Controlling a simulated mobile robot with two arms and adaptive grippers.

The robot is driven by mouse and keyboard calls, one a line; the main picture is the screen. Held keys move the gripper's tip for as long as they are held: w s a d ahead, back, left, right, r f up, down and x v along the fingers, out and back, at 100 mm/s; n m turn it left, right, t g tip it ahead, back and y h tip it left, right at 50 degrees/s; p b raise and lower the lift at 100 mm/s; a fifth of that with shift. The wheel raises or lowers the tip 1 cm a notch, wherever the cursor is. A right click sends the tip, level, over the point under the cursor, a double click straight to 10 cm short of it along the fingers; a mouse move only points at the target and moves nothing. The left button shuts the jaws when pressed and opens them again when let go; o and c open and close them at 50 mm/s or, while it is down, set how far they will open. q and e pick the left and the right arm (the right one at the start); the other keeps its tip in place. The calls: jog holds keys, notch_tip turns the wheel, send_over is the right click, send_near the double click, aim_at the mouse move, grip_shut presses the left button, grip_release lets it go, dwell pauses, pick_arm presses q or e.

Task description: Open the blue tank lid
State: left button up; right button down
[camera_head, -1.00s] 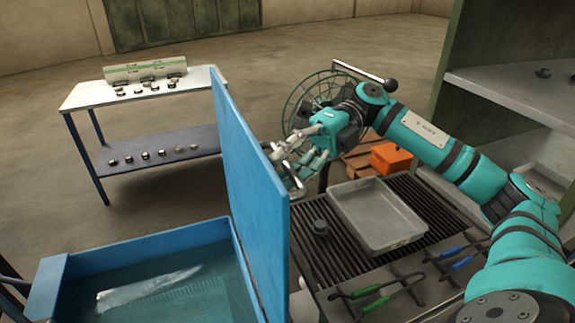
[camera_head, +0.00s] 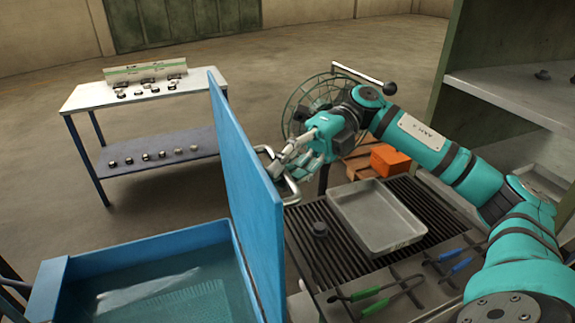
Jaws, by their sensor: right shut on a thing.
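The blue tank (camera_head: 140,246) stands at the lower left, filled with water. Its blue lid (camera_head: 243,190) stands raised, roughly upright, along the tank's right side. A metal handle (camera_head: 291,190) sticks out from the lid's right face. My right gripper (camera_head: 282,166) is at this handle, its fingers shut on it. The fingers partly cover the handle. My left gripper is not in view.
A grey metal tray (camera_head: 375,216) and a small dark knob-like piece (camera_head: 320,229) sit on a slatted grill right of the lid. Green-handled (camera_head: 366,293) and blue-handled tongs (camera_head: 462,264) lie in front. A white-topped table (camera_head: 90,97) with small parts stands behind left. A round fan guard stands behind my right arm.

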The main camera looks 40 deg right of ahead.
aim_at(257, 170)
jog(key=shift+h, duration=0.4)
jog(key=a+p, duration=0.1)
jog(key=a+r+p, duration=0.1)
jog(key=a+p, duration=0.1)
jog(key=a, duration=0.1)
jog(key=shift+w+r, duration=0.15)
jog(key=shift+w, duration=0.25)
jog(key=w+a+f, duration=0.2)
jog(key=a, duration=0.7)
jog(key=shift+w+a+p, duration=0.3)
jog(key=shift+a+p, duration=0.1)
jog(key=c, duration=1.4)
grip_release()
jog(key=shift+f, duration=0.1)
jog(key=shift+o, duration=0.3)
